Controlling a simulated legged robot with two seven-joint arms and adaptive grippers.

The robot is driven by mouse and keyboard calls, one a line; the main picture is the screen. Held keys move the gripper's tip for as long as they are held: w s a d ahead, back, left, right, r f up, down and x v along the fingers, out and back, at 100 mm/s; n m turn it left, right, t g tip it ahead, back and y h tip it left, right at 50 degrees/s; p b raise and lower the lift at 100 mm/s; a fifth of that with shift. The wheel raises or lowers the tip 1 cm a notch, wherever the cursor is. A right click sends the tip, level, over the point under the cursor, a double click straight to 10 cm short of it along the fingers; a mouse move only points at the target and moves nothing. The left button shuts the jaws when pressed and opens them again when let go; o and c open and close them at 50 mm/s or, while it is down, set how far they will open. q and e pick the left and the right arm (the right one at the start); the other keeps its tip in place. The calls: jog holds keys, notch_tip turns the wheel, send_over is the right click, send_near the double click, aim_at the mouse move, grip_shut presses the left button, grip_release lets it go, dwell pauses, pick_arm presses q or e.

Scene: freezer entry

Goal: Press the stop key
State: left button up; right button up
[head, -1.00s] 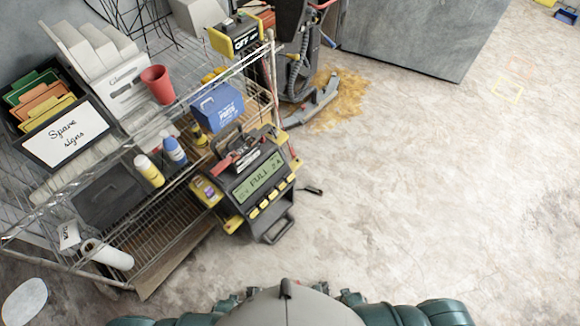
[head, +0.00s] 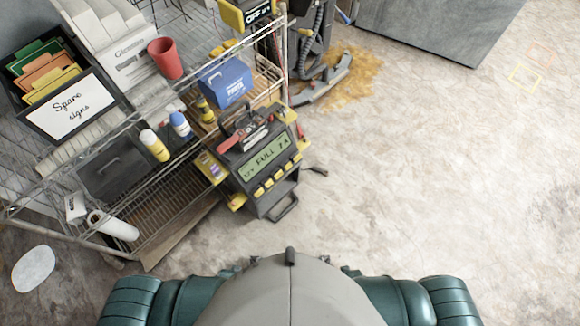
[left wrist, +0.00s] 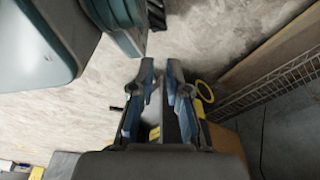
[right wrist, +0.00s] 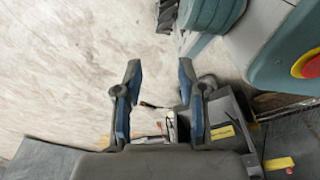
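A dark grey and yellow machine (head: 272,203) stands on the floor against the shelf in the head view, tilted in the picture. Its green display (head: 264,158) seems to read "FULL" and a small current value. A row of several yellow keys (head: 269,183) runs below the display. Their labels are too small to read, so I cannot tell which is the stop key. Both my grippers are outside the head view. In the left wrist view my left gripper (left wrist: 160,66) has its fingers apart with a narrow empty gap. In the right wrist view my right gripper (right wrist: 159,68) is open wide and empty.
A wire shelf (head: 160,222) beside the machine holds a "Spare signs" box (head: 75,110), a red cup (head: 166,60), a blue box (head: 222,82) and bottles. A yellow-brown spill (head: 352,78) lies behind. The concrete floor at right is clear.

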pick_arm(q)
grip_shut()
jog(key=shift+s+a+f, duration=0.15)
jog(key=shift+s+a, duration=0.25)
jog(key=shift+a, duration=0.15)
jog(key=shift+w+d, duration=0.1)
jog(key=shift+d, duration=0.35)
